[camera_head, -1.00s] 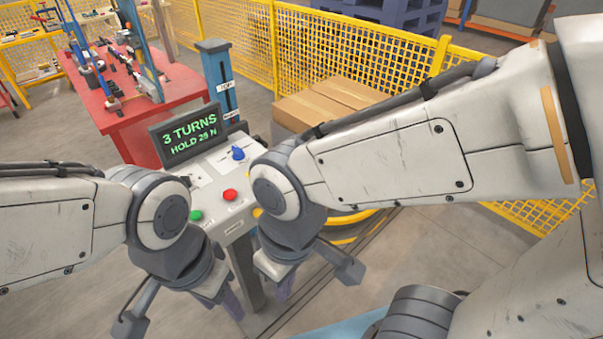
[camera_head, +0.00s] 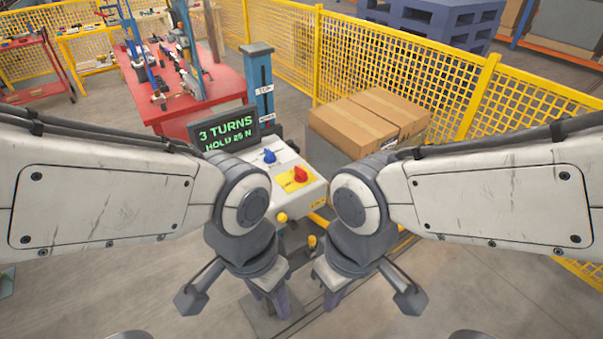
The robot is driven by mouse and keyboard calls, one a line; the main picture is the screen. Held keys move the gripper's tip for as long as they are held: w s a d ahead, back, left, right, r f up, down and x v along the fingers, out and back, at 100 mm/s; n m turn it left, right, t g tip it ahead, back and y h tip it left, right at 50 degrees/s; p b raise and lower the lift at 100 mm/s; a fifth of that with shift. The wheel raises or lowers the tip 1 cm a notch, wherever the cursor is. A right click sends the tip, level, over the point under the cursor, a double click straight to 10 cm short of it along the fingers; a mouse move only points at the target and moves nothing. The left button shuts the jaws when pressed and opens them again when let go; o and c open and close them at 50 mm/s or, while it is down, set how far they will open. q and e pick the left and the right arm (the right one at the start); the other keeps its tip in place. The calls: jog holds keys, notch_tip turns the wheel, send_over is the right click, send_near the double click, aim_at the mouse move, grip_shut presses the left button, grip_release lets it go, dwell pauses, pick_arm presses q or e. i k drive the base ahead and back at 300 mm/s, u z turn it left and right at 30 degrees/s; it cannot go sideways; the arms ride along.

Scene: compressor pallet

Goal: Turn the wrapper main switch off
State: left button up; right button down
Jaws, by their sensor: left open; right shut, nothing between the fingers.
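The wrapper control console (camera_head: 316,192) stands ahead of me, with a lit screen (camera_head: 226,131) reading "3 TURNS HOLD 25 N". On its sloped top, a red rotary switch (camera_head: 300,174) sits on a yellow plate (camera_head: 287,184); it looks like the main switch. Its exact handle angle is too small to tell. A blue knob (camera_head: 269,156) is just behind it, to the left. My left gripper (camera_head: 272,303) is open, below and in front of the console. My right gripper (camera_head: 331,300) is shut and empty, just right of it. Neither touches the switch. My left arm hides the console's left part.
Cardboard boxes (camera_head: 368,120) stand behind the console to the right. A blue post (camera_head: 261,85) rises behind the screen. A yellow mesh fence (camera_head: 420,75) runs behind. A red workbench (camera_head: 215,90) with tools is at the back left. A yellow-topped part (camera_head: 312,241) shows between my arms.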

aim_at(300, 176)
jog(key=z, duration=1.35)
jog(key=i, duration=1.25)
jog(key=u, duration=2.45)
jog(key=k, duration=0.45)
jog(key=u, duration=0.5)
jog(key=i, duration=0.7)
jog(key=z, duration=0.15)
